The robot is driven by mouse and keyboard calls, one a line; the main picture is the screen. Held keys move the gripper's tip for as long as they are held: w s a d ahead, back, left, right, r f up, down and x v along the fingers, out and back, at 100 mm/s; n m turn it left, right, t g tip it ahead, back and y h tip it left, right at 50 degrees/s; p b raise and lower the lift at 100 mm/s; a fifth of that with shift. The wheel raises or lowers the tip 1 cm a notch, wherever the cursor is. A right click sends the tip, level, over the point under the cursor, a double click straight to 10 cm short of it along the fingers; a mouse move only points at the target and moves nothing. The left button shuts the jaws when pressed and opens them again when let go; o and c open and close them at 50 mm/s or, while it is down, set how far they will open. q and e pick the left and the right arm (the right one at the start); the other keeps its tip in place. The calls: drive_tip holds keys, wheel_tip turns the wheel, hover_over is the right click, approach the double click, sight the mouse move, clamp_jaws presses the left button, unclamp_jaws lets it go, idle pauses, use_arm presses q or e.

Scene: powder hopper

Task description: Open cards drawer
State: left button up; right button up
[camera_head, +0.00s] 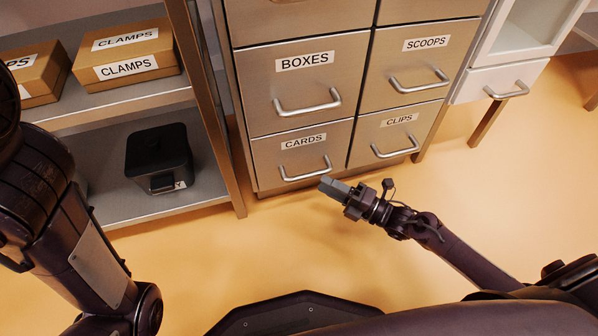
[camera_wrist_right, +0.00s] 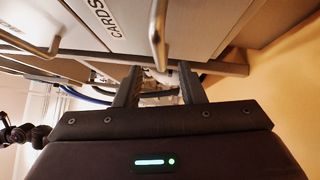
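The cards drawer (camera_head: 270,172) is the bottom left drawer of a metal cabinet and sits shut, flush with its neighbours. Its bar handle (camera_head: 306,174) is silver. My right gripper (camera_head: 326,184) is just in front of the handle's right end. In the right wrist view the two fingers of my right gripper (camera_wrist_right: 160,84) stand apart with nothing held between them. The handle (camera_wrist_right: 158,38) shows there just beyond the fingertips, roughly in line with the gap, and the CARDS label (camera_wrist_right: 98,14) is beside it. Contact cannot be told. My left arm shows at the left, without its gripper.
The boxes drawer (camera_head: 300,95) is above, the clips drawer (camera_head: 395,140) to the right, and the scoops drawer (camera_head: 420,70) above that. A shelf unit (camera_head: 150,97) with CLAMPS boxes (camera_head: 128,55) and a black bin (camera_head: 158,160) stands left. Floor in front is clear.

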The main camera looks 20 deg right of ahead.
sight(309, 175)
drive_tip(key=b+x, duration=0.2)
drive_tip(key=x, duration=0.3)
drive_tip(key=shift+f, duration=0.1)
drive_tip(key=shift+w+a, duration=0.35)
drive_tip(key=shift+a, duration=0.05)
drive_tip(key=shift+c, duration=0.4)
clamp_jaws()
